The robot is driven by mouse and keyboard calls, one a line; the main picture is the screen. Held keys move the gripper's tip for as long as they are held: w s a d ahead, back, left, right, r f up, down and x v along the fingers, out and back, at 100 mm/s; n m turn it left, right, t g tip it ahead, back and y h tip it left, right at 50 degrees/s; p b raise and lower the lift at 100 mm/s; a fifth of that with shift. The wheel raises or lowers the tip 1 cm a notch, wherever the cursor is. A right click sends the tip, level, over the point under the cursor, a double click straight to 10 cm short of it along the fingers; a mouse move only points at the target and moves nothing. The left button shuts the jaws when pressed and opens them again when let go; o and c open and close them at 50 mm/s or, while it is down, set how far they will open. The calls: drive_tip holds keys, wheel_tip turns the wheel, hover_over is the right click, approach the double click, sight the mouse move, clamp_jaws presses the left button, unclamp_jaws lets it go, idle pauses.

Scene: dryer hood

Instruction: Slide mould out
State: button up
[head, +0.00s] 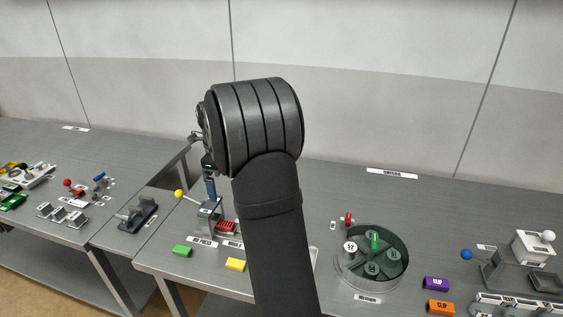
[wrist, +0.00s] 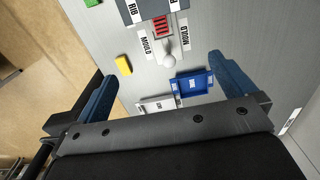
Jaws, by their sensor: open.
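A red ribbed piece, which looks like the mould (wrist: 162,27), sits between two MOULD labels in the wrist view. A pale round knob (wrist: 168,60) on a short stem is on its near side. The red piece also shows in the head view (head: 226,226), partly behind my arm. My gripper (wrist: 163,68) is open, with its blue fingers wide apart on either side of the knob. I see nothing between them in its grasp. I cannot tell its height above the table. In the head view my arm hides most of it.
A blue tray (wrist: 192,84) and a pale tray (wrist: 158,105) lie on the near side of the knob. A yellow block (head: 235,264) and green block (head: 182,250) lie in front of the station. A round glass-walled container (head: 345,268) stands to the right.

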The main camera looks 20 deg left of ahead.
drive_tip(key=shift+c, duration=0.7)
drive_tip(key=w+d, duration=0.1)
drive_tip(key=d, duration=0.1)
drive_tip(key=w+d+r+n+g, duration=0.1)
drive_tip(key=d, duration=0.1)
drive_tip(key=w+d+r+n+g, duration=0.1)
drive_tip(key=w, duration=0.1)
drive_tip(key=shift+w+d+h, duration=0.1)
drive_tip(key=shift+d+h, duration=0.2)
drive_tip(key=shift+d, duration=0.1)
drive_tip(key=c, duration=1)
drive_tip(key=shift+o, duration=0.2)
drive_tip(key=s+f, duration=0.1)
drive_tip(key=f, duration=0.4)
drive_tip(key=s+f, duration=0.1)
drive_tip(key=f, duration=0.5)
drive_tip(key=s+f, duration=0.1)
drive_tip(key=f, duration=0.4)
drive_tip(key=shift+s+d+f, duration=0.15)
drive_tip(key=shift+d+f, duration=0.2)
drive_tip(key=shift+d, duration=0.05)
